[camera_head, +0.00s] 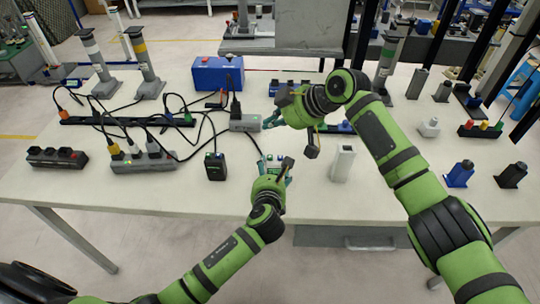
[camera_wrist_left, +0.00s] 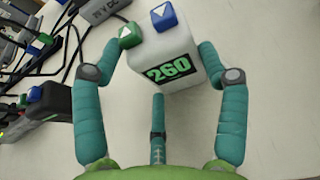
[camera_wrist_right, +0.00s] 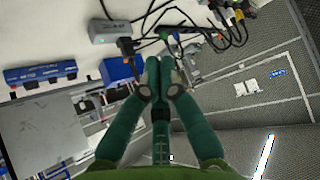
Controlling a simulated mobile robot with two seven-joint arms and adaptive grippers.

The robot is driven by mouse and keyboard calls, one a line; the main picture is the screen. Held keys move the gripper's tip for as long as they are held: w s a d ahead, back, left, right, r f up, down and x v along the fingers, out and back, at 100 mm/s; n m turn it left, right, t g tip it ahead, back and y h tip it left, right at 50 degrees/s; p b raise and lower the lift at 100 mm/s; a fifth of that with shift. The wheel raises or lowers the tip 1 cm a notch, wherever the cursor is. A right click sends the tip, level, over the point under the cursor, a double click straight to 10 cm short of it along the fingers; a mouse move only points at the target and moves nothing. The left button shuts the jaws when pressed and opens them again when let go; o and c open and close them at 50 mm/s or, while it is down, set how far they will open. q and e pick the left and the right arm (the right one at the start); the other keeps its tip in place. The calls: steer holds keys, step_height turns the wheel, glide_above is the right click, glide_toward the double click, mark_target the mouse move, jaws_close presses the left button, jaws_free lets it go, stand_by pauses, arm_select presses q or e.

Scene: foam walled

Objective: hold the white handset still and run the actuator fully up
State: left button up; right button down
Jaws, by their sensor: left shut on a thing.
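The white handset (camera_wrist_left: 172,52) is labelled 260, with a green button and a blue button with white arrows on its top. My left gripper (camera_wrist_left: 165,75) has its fingers around the handset, shut on it. In the head view the handset (camera_head: 274,160) shows between the left fingertips (camera_head: 274,172), at the table's front middle. My right gripper (camera_head: 271,113) is above the table by a grey box; in the right wrist view its fingertips (camera_wrist_right: 160,65) are close together with nothing seen between them. Column-like actuators stand at the back left (camera_head: 143,62) and (camera_head: 97,62); which one pairs with this handset cannot be told.
A grey box (camera_head: 245,123) with a black plug is beside the right gripper. A black handset (camera_head: 215,165) stands to the left. Power strips (camera_head: 143,163) and tangled cables cover the left. A blue box (camera_head: 217,74) stands behind. A white block (camera_head: 342,164) is right.

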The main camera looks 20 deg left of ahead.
mark_target(272, 158)
steer(key=shift+f, duration=4.3)
steer(key=shift+f, duration=0.2)
steer(key=shift+f, duration=0.25)
steer(key=shift+f, duration=0.15)
